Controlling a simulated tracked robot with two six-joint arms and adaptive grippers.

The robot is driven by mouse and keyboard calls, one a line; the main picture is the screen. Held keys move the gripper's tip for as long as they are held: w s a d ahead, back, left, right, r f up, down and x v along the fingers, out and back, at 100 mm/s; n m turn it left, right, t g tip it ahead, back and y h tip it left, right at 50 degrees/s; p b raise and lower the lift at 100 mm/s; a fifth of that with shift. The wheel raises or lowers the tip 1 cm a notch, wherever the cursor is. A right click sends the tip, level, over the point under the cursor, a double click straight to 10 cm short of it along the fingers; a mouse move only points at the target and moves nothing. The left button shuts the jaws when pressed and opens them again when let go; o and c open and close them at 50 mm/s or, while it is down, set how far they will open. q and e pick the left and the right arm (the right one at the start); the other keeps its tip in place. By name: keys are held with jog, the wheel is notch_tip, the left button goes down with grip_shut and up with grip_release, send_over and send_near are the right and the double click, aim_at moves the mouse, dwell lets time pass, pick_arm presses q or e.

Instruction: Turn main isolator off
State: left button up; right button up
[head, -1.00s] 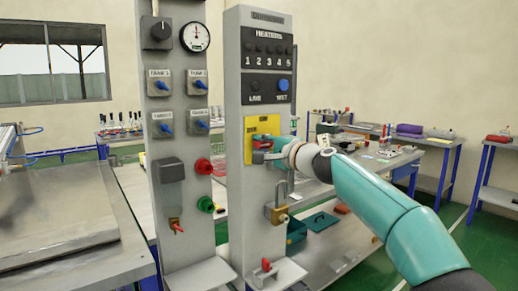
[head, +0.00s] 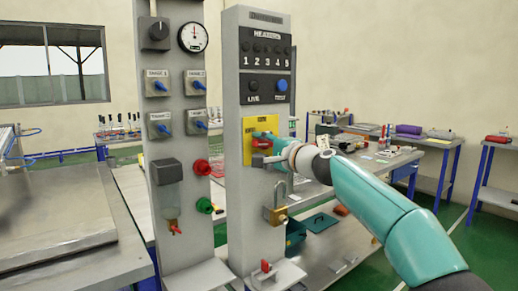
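The main isolator is on a yellow plate (head: 248,152) on the right grey panel, below the heater buttons. Its red handle (head: 258,143) shows only partly, at the tip of my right gripper. My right gripper (head: 266,146) reaches in from the right, in front of the plate. One teal finger lies over the upper part of the handle, and a grey part sits lower. The fingers overlap the handle, so I cannot tell whether they are shut on it. My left gripper is not in view.
A brass padlock (head: 275,215) hangs just below my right gripper. The left grey panel (head: 183,240) carries a gauge (head: 193,38), blue switches and red and green fittings. Benches stand behind; a metal-topped table (head: 65,215) is at the left.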

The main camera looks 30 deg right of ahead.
jog(key=shift+s, duration=0.1)
jog(key=s, duration=1.1)
jog(key=shift+s+d, duration=0.35)
jog(key=shift+d, duration=0.1)
jog(key=shift+f, duration=0.2)
